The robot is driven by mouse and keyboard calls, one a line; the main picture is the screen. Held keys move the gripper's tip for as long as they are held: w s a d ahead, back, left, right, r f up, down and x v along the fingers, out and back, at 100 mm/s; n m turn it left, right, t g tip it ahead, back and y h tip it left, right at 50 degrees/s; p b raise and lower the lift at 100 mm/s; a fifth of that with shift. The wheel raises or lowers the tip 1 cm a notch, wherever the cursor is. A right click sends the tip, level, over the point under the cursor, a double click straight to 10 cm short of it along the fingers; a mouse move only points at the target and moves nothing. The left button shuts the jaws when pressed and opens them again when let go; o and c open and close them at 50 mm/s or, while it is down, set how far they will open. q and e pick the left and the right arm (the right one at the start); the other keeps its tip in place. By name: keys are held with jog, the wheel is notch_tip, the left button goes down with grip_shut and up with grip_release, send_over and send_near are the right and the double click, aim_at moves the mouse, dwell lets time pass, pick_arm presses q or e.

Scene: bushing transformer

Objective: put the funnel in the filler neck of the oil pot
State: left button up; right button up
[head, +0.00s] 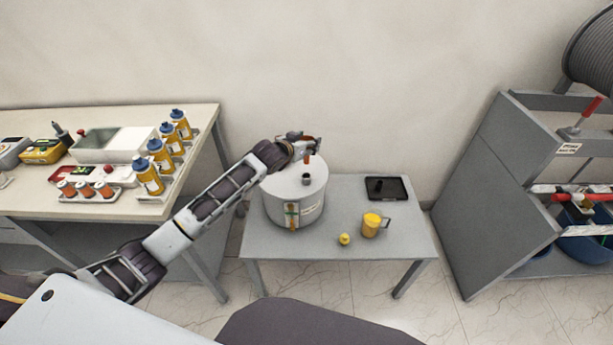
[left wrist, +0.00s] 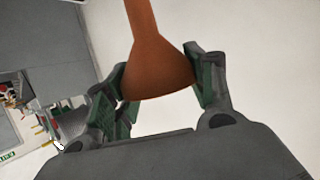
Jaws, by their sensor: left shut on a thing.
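The oil pot (head: 283,206) is a light grey drum with a flat lid, standing at the left of the small grey table. Its short dark filler neck (head: 306,180) sticks up from the lid. My left gripper (head: 307,147) is above the lid's back part. It is shut on the orange funnel (head: 307,158). In the left wrist view the funnel (left wrist: 157,65) sits between the green-padded fingers, its wide end at the fingers and its narrow stem pointing away. In the head view the funnel looks small and just above the neck; a gap shows between them. My right gripper is not in view.
A workbench (head: 206,118) with bottles stands left, under my left arm. A grey cabinet (head: 492,190) stands right.

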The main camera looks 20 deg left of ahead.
aim_at(306, 163)
pick_arm(q)
jog(key=shift+f, duration=2.95)
jog(key=shift+f, duration=0.1)
jog(key=shift+f, duration=1.8)
jog(key=shift+f, duration=0.1)
jog(key=o, duration=0.9)
jog(key=shift+s, duration=0.1)
jog(key=shift+s+r, duration=0.15)
jog(key=shift+r, duration=0.05)
jog(key=v, duration=1.1)
jog(key=shift+s, duration=0.2)
